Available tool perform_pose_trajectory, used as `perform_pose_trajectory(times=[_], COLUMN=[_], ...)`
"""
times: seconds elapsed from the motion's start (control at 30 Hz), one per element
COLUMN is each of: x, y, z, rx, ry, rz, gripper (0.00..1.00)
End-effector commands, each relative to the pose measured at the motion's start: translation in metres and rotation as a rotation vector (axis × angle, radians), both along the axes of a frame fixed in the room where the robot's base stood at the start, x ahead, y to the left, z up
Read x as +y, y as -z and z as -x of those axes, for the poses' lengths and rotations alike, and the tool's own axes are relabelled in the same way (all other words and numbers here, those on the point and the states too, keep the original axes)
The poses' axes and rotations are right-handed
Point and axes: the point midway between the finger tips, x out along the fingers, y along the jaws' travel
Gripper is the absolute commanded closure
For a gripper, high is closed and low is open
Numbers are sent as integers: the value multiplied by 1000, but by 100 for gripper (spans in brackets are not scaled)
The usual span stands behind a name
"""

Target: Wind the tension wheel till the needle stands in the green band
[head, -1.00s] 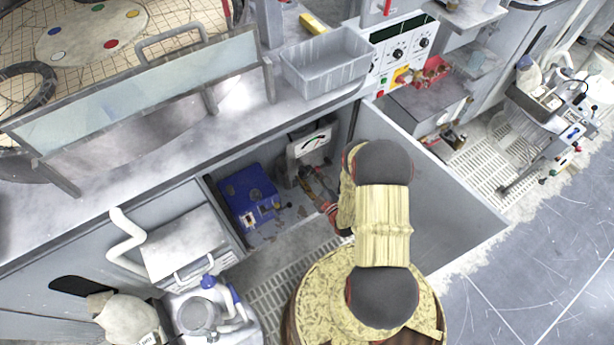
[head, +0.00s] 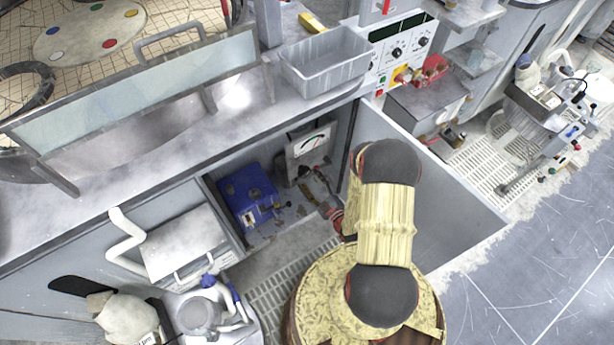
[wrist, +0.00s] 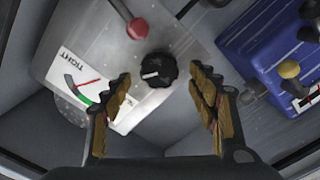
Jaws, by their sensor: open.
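The gauge unit (head: 310,145) stands in the open cabinet, its pale dial facing out. In the wrist view a round black knob with a white mark (wrist: 158,70), which looks like the tension wheel, sits on its grey face. The left finger hides part of the dial.
A red-knobbed lever (wrist: 137,28) juts from the unit beside the black knob. A blue box (head: 247,196) stands left of the unit; its yellow knob (wrist: 289,69) shows in the wrist view. The cabinet's open door (head: 440,195) bounds the right side.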

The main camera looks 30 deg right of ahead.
Motion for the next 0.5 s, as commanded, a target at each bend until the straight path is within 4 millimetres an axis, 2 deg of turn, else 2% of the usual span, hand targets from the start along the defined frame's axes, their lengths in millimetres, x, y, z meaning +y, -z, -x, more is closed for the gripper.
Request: perform_pose_trajectory(times=[0.1, 0.2, 0.3, 0.5], x=[-3, -4, -4, -4], y=[0, 0, 0, 0], z=[28, 46, 61, 78], rx=[1, 1, -1, 0], ry=[6, 6, 5, 3], rz=[-3, -1, 0, 1], gripper=[41, 41, 41, 41])
